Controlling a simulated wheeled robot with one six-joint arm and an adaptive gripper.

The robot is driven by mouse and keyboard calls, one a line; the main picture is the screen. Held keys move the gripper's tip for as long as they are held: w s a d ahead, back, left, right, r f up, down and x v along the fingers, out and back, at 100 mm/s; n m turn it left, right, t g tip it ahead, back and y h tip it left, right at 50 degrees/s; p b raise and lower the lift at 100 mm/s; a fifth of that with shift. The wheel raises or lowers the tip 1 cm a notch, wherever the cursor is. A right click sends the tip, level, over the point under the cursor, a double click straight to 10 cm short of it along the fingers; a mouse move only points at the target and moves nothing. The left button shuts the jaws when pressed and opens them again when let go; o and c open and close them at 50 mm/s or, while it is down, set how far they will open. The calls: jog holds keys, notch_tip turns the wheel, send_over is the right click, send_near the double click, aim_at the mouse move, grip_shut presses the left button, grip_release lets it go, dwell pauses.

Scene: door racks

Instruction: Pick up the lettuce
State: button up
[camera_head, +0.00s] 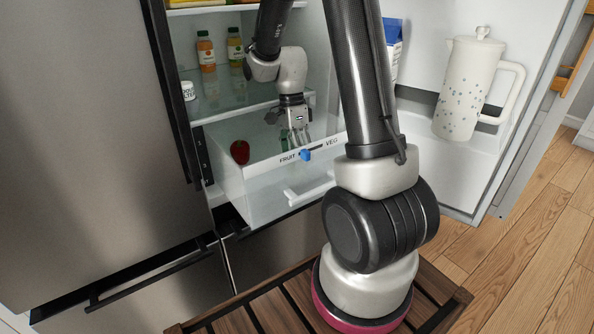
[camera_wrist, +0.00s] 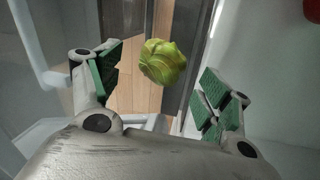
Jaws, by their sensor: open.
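The lettuce (camera_wrist: 163,62) is a small yellow-green ball in the wrist view, ahead of my gripper and in line with the gap between its fingers. My gripper (camera_wrist: 160,82) is open, with green pads on both sides and nothing between them. In the head view my gripper (camera_head: 298,137) points down into the pulled-out clear drawer (camera_head: 268,209), marked FRUIT and VEG. I cannot make out the lettuce in the head view. No contact between fingers and lettuce shows.
A red fruit or vegetable (camera_head: 240,152) lies at the drawer's left; a red edge shows in the wrist view (camera_wrist: 313,10). Bottles (camera_head: 206,52) stand on the shelf above. A white pitcher (camera_head: 468,85) and a blue-white carton (camera_head: 393,48) stand in the open door.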

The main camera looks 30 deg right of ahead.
jog(key=f, duration=0.4)
jog(key=shift+s+a, duration=0.25)
jog(key=shift+a, duration=0.1)
jog(key=c, duration=1)
jog(key=shift+r, duration=0.15)
